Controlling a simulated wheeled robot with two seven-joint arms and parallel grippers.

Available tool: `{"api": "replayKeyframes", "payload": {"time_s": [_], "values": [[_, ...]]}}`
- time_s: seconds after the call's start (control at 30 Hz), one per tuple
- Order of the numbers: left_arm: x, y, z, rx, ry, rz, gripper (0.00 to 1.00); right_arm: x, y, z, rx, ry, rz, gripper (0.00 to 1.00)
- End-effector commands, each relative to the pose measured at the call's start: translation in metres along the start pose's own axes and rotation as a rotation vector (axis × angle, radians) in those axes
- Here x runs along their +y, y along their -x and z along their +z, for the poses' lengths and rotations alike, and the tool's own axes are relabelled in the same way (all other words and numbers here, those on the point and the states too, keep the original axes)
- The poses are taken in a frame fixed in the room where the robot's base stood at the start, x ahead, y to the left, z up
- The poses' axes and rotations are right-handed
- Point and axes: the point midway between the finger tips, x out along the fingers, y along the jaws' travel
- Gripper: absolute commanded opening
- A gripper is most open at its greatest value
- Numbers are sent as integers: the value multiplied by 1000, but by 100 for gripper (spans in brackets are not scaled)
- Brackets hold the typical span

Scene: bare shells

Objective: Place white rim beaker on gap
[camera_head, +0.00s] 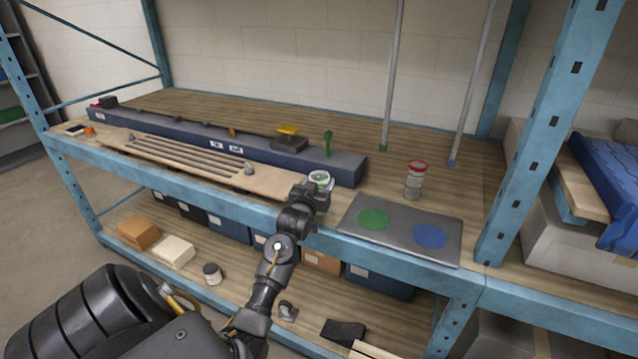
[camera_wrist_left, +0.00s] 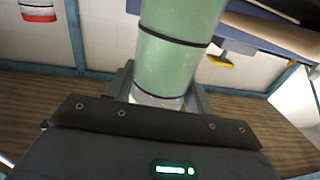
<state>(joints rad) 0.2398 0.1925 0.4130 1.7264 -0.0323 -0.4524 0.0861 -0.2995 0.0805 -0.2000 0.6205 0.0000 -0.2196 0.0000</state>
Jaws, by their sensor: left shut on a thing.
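The white rim beaker (camera_head: 320,178) is in my left gripper (camera_head: 305,195), over the front part of the shelf board. In the left wrist view the beaker (camera_wrist_left: 170,50) is pale green with dark bands, and its end sits between the gripper's fingers (camera_wrist_left: 160,95). In the head view my gripper hides most of its body. I cannot tell whether its base touches anything. A grey mat (camera_head: 398,218) lies to the right, with a green disc (camera_head: 372,220) and a blue disc (camera_head: 430,236), and a bare grey gap between them. My right gripper is out of view.
A red rim beaker (camera_head: 414,181) stands on the board behind the mat; part of it shows in the left wrist view (camera_wrist_left: 38,12). A long dark blue rail (camera_head: 345,168) and a slotted tan board (camera_head: 180,155) lie to the left. A blue post (camera_head: 530,130) stands at right.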

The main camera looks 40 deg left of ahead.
Motion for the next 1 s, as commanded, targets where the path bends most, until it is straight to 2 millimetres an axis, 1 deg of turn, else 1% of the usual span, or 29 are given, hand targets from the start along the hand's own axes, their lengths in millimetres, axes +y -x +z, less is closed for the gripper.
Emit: {"api": "replayKeyframes", "payload": {"time_s": [0.03, 0.07, 0.47, 0.5, 0.63, 0.87, 0.97, 1.0], "values": [[0, 0, 2, -1, 1, -1, 25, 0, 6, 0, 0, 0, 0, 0], [0, 0, 4, 1, 1, -1, 25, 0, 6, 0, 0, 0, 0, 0], [0, 0, 12, 3, 0, -1, 25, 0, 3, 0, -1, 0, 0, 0], [0, 0, 11, 3, 1, -1, 57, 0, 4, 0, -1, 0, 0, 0], [0, 0, 11, 3, 0, -1, 74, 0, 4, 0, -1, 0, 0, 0], [0, 0, 11, 2, 0, -1, 75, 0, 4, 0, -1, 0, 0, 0], [0, 0, 7, 3, 1, -1, 75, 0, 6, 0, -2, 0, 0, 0], [0, 2, 9, 2, 0, -1, 75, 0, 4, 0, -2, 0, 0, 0]]}}
